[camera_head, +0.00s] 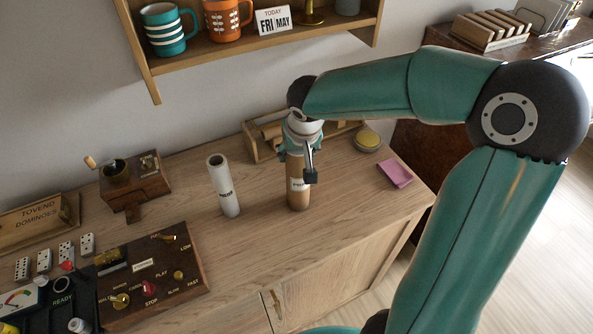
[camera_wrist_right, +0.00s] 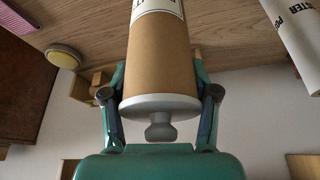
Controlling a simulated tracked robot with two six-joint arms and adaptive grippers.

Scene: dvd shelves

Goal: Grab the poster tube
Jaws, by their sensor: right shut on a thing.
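A brown cardboard tube (camera_head: 299,196) with a white label stands upright on the wooden cabinet top. My right gripper (camera_head: 300,172) reaches down over its top end and is shut on it. In the right wrist view the brown tube (camera_wrist_right: 160,60) sits between the two fingers of the right gripper (camera_wrist_right: 160,100), its grey cap and knob towards the palm. Its label is only partly readable. A white tube (camera_head: 223,186) with dark lettering stands upright to the left, apart from the gripper. This white tube also shows in the right wrist view (camera_wrist_right: 295,40). My left gripper is not in view.
A wooden rack (camera_head: 252,143) stands close behind the brown tube. A round yellow-topped tin (camera_head: 368,139) and a pink pad (camera_head: 395,173) lie to the right. A wooden control panel (camera_head: 150,278) and a grinder (camera_head: 133,184) are left. A wall shelf (camera_head: 205,48) hangs above.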

